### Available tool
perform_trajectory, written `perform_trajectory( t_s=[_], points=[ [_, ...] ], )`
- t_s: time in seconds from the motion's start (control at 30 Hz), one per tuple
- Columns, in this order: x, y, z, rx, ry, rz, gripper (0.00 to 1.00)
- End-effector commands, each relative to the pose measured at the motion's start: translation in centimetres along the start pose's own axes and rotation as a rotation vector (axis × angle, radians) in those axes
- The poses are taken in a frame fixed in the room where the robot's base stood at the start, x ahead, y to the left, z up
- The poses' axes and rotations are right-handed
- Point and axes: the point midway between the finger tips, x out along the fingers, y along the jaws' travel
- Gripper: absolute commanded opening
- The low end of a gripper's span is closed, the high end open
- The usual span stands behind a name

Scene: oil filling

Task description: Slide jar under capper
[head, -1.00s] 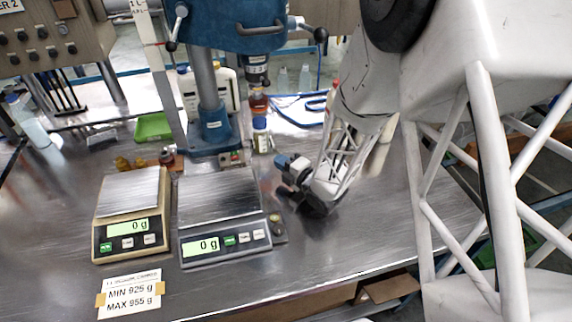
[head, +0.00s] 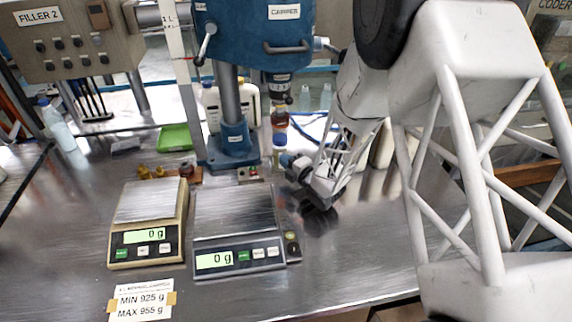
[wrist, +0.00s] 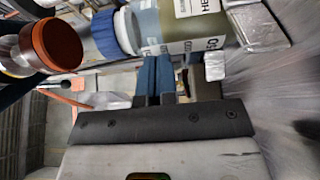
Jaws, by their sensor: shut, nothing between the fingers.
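The blue capper (head: 285,12) stands at the back, its dark head (head: 278,84) pointing down. My gripper (head: 287,159) is shut and empty, low at the front right of this bottle. In the wrist view, my shut blue fingers (wrist: 155,75) are close to the labelled bottle (wrist: 180,25); contact is unclear.
Small brass-coloured parts (head: 150,171) and a green tray (head: 174,137) are at left. White canisters (head: 249,104) stand behind the capper. Table at front right is clear.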

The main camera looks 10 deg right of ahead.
Motion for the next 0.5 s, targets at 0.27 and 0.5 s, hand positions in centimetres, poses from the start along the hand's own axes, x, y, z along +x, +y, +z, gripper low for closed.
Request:
perform_trajectory(
  t_s=[0.27, 0.5],
  points=[
    [0.1, 0.02, 0.1, 0.0, 0.0, 0.0, 0.0],
    [0.67, 0.0, 0.67, -0.001, 0.0, 0.001, 0.0]
  ],
)
